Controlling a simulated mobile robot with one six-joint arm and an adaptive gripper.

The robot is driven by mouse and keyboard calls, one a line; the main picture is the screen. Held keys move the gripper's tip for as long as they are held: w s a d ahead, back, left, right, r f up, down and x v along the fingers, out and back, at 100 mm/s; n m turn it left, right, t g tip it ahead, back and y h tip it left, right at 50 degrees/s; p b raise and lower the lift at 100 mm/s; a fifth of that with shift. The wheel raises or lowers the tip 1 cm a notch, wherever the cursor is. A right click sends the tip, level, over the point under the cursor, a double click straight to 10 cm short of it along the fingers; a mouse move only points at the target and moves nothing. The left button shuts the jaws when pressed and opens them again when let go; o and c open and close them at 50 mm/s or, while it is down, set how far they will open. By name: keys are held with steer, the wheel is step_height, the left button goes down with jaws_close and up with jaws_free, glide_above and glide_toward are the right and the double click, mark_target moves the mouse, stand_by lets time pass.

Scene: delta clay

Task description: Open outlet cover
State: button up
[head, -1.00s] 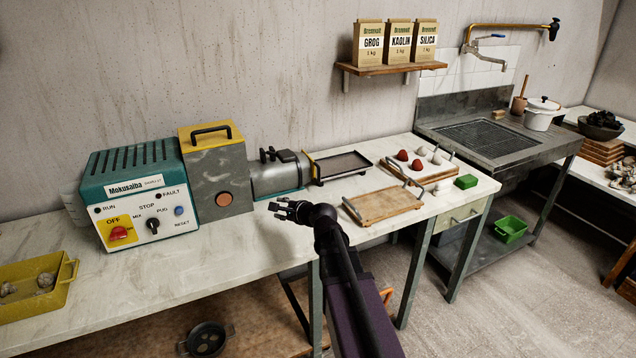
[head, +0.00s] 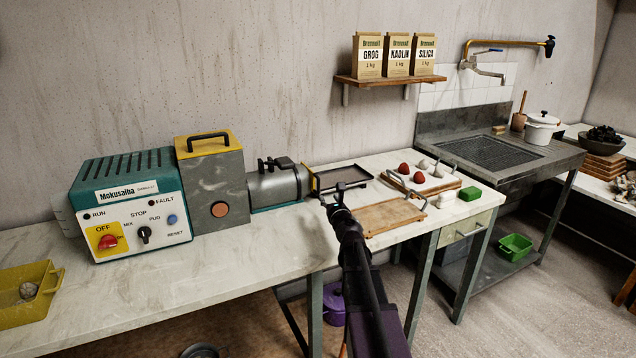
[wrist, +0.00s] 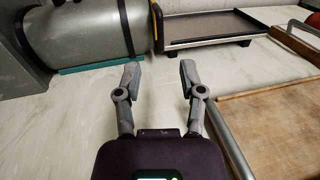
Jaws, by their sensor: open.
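The machine's grey barrel (head: 277,187) lies on the bench, with a dark handle or latch on its top. At its right end is a thin yellow-edged outlet cover (head: 313,184), seen nearly edge-on, so its exact state is hard to tell. In the wrist view the barrel (wrist: 90,32) fills the upper left, and a yellow strip of the cover (wrist: 153,26) shows at its right end. My gripper (head: 345,187) is in front of the dark tray, right of the barrel's end. In the wrist view my gripper (wrist: 160,70) is open and empty, touching nothing visible.
A dark tray (head: 343,172) stands right of the outlet. A wooden board with metal handles (head: 392,217) lies close at my gripper's right. The teal control box (head: 125,205) and grey housing (head: 216,187) stand left. Bare bench lies in front of the barrel.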

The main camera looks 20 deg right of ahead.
mark_target(319, 181)
steer(key=shift+w, duration=0.1)
steer(key=w, duration=0.4)
steer(key=w+d, duration=0.1)
steer(key=w, duration=0.4)
steer(key=w+d, duration=0.1)
steer(key=w, duration=0.3)
steer(key=shift+w+d, duration=0.1)
steer(key=shift+w, duration=0.1)
jaws_close()
